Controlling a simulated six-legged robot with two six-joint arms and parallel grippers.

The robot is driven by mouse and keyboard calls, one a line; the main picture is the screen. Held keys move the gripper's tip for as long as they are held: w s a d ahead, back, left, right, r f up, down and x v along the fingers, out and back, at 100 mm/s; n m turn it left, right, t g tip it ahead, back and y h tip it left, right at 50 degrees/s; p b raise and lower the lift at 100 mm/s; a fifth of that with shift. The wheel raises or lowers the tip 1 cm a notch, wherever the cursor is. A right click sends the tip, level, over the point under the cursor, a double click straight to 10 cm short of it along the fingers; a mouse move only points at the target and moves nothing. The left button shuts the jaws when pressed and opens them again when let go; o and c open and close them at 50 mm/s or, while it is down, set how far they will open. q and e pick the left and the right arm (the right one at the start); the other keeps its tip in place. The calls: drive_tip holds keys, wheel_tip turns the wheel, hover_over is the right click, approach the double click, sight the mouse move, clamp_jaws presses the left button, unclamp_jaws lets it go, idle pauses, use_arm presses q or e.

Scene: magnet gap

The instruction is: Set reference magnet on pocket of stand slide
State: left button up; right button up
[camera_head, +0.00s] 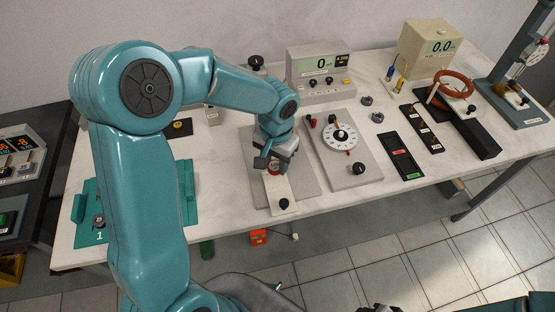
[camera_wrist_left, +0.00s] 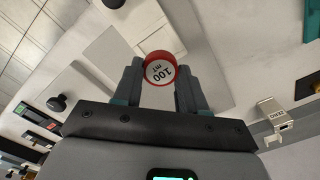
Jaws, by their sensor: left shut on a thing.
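The reference magnet (camera_wrist_left: 163,71) is a short red cylinder with a white face marked "100 mT" in the left wrist view. My left gripper (camera_wrist_left: 161,82) is shut on it, one finger on each side. In the head view my left gripper (camera_head: 274,165) is over the stand slide (camera_head: 281,192), a pale strip with a black knob at its front end on a grey base plate.
A dial plate (camera_head: 358,172) stands right of the stand. A display box (camera_head: 320,72) is behind it. A black tray (camera_head: 400,155) with red and green labels lies further right. A teal fixture (camera_head: 188,194) is at the left.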

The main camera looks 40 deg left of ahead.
sight(276, 180)
use_arm(q)
wheel_tip(276, 180, down, 2)
drive_tip(key=shift+w+d+f+b, duration=0.1)
drive_tip(key=shift+f+b, duration=0.1)
drive_tip(key=shift+b, duration=0.7)
drive_tip(key=shift+f+b, duration=0.65)
drive_tip(key=shift+f, duration=0.05)
drive_tip(key=shift+f+b, duration=0.65)
drive_tip(key=shift+f, duration=0.1)
drive_tip(key=shift+f, duration=0.15)
drive_tip(key=o, duration=1.2)
drive_tip(key=c, duration=0.6)
drive_tip(key=shift+o, duration=0.2)
